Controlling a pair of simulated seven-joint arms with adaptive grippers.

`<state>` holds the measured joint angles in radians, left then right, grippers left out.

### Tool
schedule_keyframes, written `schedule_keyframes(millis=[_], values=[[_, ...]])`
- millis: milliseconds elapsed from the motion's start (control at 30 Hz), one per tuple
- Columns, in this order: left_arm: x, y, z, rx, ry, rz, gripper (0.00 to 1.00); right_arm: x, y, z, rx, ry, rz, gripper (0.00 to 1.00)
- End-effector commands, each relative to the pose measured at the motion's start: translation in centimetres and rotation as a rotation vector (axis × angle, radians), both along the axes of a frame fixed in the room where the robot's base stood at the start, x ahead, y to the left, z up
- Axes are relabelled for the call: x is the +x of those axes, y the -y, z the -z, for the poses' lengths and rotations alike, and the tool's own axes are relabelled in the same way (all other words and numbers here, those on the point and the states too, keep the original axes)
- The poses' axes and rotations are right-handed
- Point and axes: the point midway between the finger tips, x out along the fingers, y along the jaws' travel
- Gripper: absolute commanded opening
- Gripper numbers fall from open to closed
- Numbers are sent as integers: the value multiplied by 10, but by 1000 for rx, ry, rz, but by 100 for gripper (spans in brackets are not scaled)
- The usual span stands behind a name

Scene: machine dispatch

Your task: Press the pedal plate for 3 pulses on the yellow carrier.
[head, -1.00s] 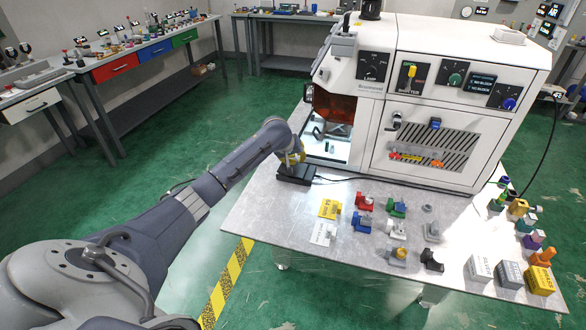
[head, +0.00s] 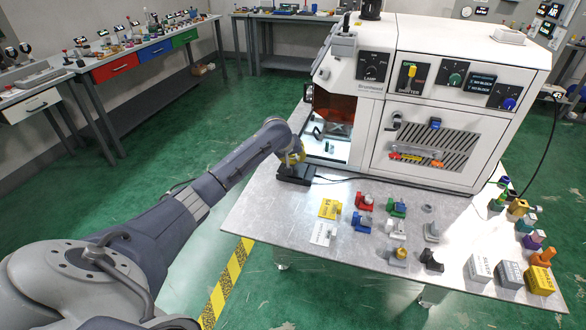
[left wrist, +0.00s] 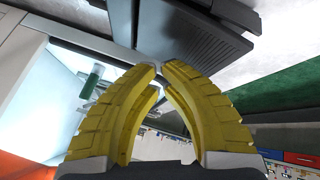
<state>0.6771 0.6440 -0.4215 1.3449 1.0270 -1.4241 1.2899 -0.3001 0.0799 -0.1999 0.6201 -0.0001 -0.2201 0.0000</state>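The black pedal plate (head: 295,174) sits at the left back of the metal table, in front of the machine's open bay. In the left wrist view its dark ribbed top (left wrist: 190,32) fills the upper middle. My left gripper (head: 296,160) is right over the pedal; whether it touches cannot be told. In the wrist view its yellow fingers (left wrist: 160,66) curve together at the tips, with nothing seen between them. A small green-topped vial (left wrist: 94,76) stands in the lit bay. I cannot tell which piece is the yellow carrier. My right gripper is out of view.
The white machine (head: 430,100) with knobs stands behind the pedal. A yellow tag block (head: 328,209) and several coloured fixtures lie mid-table. Labelled blocks (head: 510,274) stand at the right front. A black cable runs from the pedal along the machine. The table's left front is clear.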

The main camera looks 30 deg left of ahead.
Motion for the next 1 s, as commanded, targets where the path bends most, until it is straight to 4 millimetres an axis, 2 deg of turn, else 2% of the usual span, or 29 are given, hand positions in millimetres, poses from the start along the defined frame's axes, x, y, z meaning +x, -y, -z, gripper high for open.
schedule_keyframes(millis=[1000], values=[[0,-1,9,0,0,0,0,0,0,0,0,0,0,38]])
